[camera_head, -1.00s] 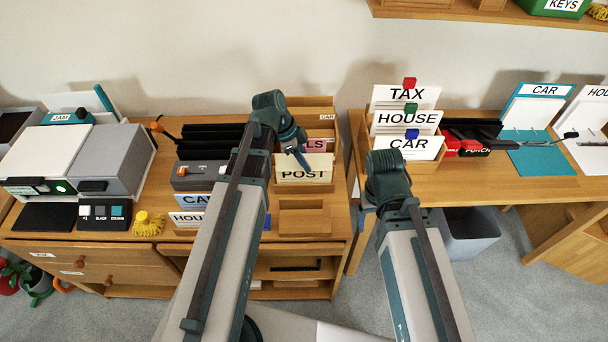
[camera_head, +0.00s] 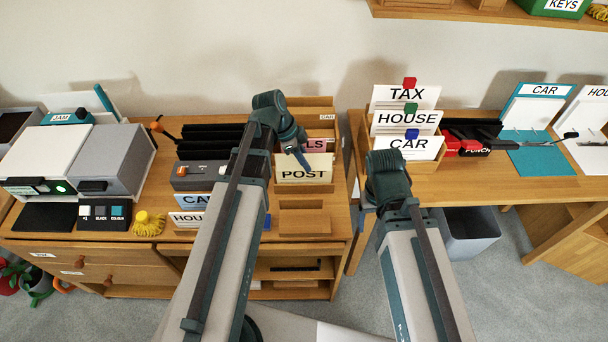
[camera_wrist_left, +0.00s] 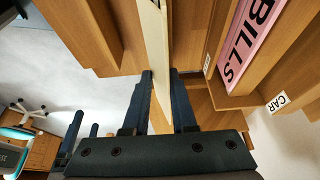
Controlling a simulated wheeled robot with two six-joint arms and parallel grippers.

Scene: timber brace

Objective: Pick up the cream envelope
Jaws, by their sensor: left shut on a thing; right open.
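The cream envelope (camera_head: 303,174), marked POST, stands upright in the wooden sorter on the left desk. In the left wrist view a thin cream edge (camera_wrist_left: 153,35), which looks like the envelope seen edge-on, runs between the fingers. My left gripper (camera_head: 303,157) is at its top edge, shut on it, with one finger on each side. The fingers also show in the left wrist view (camera_wrist_left: 160,76). The envelope's lower part is hidden by the sorter. My right gripper (camera_head: 372,208) is open, low in front of the right desk; its fingertips are mostly hidden by the arm.
A pink BILLS card (camera_wrist_left: 250,40) stands in the slot behind. Black file slots (camera_head: 212,142) and a grey device (camera_head: 195,177) are on the left. TAX, HOUSE and CAR cards (camera_head: 407,122) stand on the right desk. A gap separates the desks.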

